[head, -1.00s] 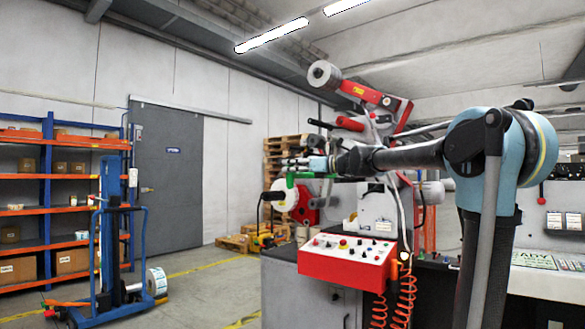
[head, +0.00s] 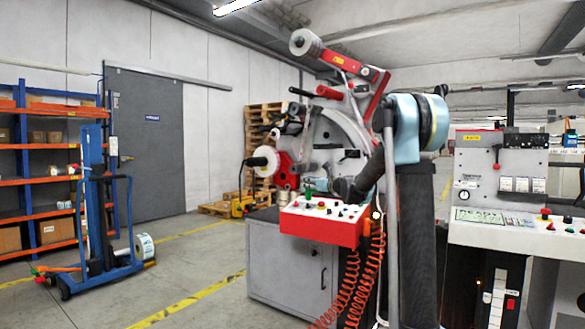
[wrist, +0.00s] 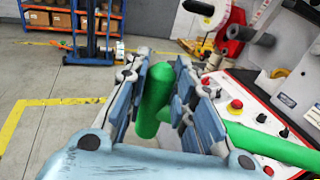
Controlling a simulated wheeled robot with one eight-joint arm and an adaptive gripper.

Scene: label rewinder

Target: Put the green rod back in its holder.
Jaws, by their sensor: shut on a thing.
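The green rod (wrist: 155,105) is between the fingers of my gripper (wrist: 164,66) in the wrist view. My gripper is shut on it. A long green length (wrist: 270,146) runs out to the right, past the right finger, in front of the red control box. I cannot identify the holder.
The red-and-white control box (head: 322,222) stands close on the right in the wrist view. The rewinder (head: 340,140) with its reels rises behind it. A blue lift cart (head: 92,220) and shelves (head: 50,180) stand left. The floor between is free.

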